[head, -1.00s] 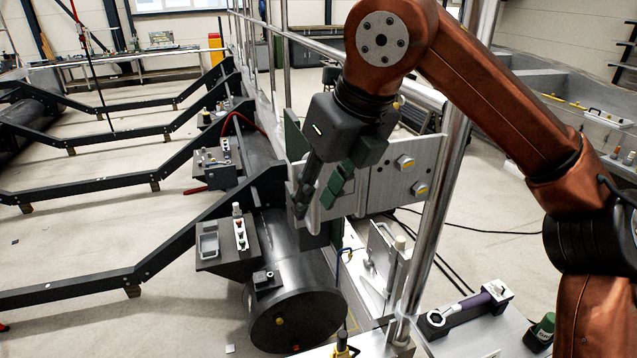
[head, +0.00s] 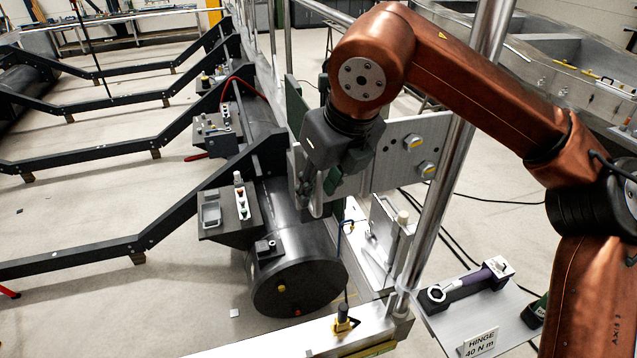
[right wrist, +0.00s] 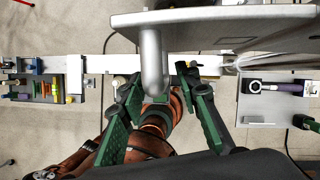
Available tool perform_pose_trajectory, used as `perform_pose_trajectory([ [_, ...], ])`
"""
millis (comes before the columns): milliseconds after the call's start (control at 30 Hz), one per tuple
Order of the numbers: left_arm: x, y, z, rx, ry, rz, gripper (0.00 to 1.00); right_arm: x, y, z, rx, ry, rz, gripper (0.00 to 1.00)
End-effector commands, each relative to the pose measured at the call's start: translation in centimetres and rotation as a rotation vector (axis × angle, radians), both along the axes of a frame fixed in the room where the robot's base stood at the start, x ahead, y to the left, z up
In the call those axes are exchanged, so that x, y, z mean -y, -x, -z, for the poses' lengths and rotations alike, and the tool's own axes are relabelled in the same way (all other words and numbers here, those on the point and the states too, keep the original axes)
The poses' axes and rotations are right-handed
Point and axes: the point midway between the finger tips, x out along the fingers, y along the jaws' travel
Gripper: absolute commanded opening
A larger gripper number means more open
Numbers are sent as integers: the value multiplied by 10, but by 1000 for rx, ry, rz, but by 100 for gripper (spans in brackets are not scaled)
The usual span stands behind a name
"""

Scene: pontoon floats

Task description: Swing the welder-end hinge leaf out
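The hinge leaf is a grey upright metal plate (head: 388,160) with two yellow-marked bolts, beside the steel post in the head view. My right gripper (head: 318,200) is in front of its left part and hides some of it. In the right wrist view the plate (right wrist: 225,20) runs across the top, with a rounded grey handle (right wrist: 153,65) coming down from it. My right gripper's green fingers (right wrist: 158,80) stand apart, one on each side of the handle. The gripper is open, with gaps showing beside the handle. My left gripper is not in view.
A steel post (head: 450,170) stands right of the plate. A shelf holds a purple-handled torque wrench (head: 465,285) and a card reading HINGE 40 N m (head: 480,345). A black pontoon float (head: 295,270) lies below left.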

Motion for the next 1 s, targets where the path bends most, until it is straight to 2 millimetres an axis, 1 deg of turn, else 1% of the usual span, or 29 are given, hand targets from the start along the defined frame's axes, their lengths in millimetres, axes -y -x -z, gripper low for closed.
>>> perform_pose_trajectory([
  [33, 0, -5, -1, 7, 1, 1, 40, -1, -1, 1, -1, -1, 0, 30],
  [100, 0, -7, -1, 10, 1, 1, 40, -1, -1, 2, 1, -1, -1, 30],
  [267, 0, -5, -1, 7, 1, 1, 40, -1, -1, 2, 0, 0, -1, 30],
  [700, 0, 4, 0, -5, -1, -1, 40, -1, -1, 2, 0, 0, -2, 1],
  [1000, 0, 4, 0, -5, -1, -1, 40, -1, -1, 2, 0, 0, -2, 0],
])
